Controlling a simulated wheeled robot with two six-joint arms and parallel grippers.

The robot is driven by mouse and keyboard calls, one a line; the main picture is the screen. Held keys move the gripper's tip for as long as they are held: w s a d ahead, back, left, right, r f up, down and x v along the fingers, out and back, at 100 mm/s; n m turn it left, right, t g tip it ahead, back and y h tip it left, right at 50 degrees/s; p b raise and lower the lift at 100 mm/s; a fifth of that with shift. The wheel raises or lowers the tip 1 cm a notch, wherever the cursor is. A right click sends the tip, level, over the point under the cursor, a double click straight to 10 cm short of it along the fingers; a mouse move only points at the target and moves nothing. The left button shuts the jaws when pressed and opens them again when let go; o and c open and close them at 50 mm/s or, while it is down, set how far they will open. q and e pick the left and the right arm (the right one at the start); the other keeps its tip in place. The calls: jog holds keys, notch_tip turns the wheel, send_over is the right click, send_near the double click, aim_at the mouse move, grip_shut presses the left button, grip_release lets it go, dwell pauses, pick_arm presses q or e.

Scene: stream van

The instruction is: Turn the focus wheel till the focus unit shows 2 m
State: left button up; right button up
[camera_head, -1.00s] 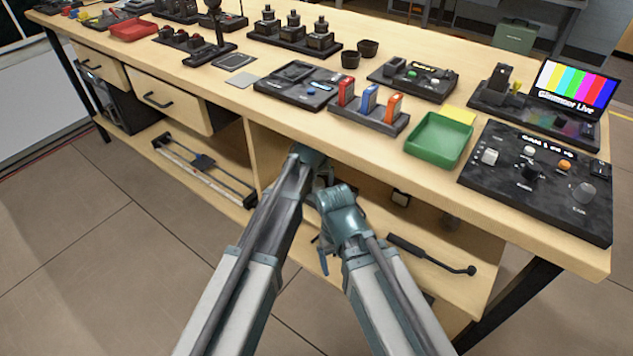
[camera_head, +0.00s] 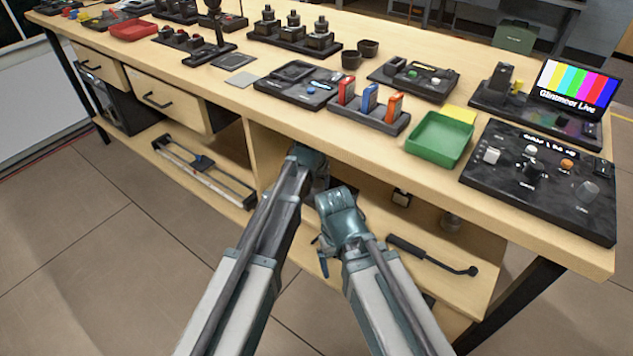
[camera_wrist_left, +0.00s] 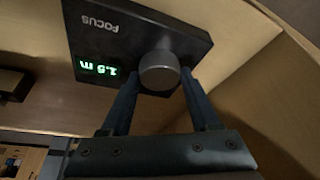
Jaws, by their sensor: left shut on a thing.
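The focus unit (camera_wrist_left: 105,38) is a dark box inside the bench's lower space, seen upside down in the left wrist view. Its green display (camera_wrist_left: 98,69) appears to read 1.5 m. The focus wheel (camera_wrist_left: 159,70) is a round grey knob on its face. My left gripper (camera_wrist_left: 158,88) is shut on the wheel, with one dark finger on each side of it. In the head view the left arm reaches under the bench top, and the unit and left fingertips are hidden. My right arm is bent in front of the bench; its fingers cannot be made out clearly.
The bench top (camera_head: 330,125) above carries a green tray (camera_head: 440,138), a control panel (camera_head: 540,178) and several other devices. The lower shelf holds a black-handled rod (camera_head: 432,256) at right and a slider rail (camera_head: 205,170) at left. Open floor lies in front.

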pick_arm(q)
jog(key=shift+m+h, duration=0.3)
jog(key=shift+m, duration=0.3)
jog(key=o, duration=1.4)
jog(key=shift+c, duration=0.2)
jog(key=shift+r, duration=0.1)
jog(key=shift+s+r+p, duration=0.15)
jog(key=shift+r+p, duration=0.25)
jog(key=shift+p, duration=0.05)
jog(key=shift+s+a+r, duration=0.15)
jog(key=shift+s+r, duration=0.05)
jog(key=shift+s, duration=0.1)
jog(key=s+a, duration=0.3)
jog(key=s, duration=0.8)
jog(key=shift+f, duration=0.15)
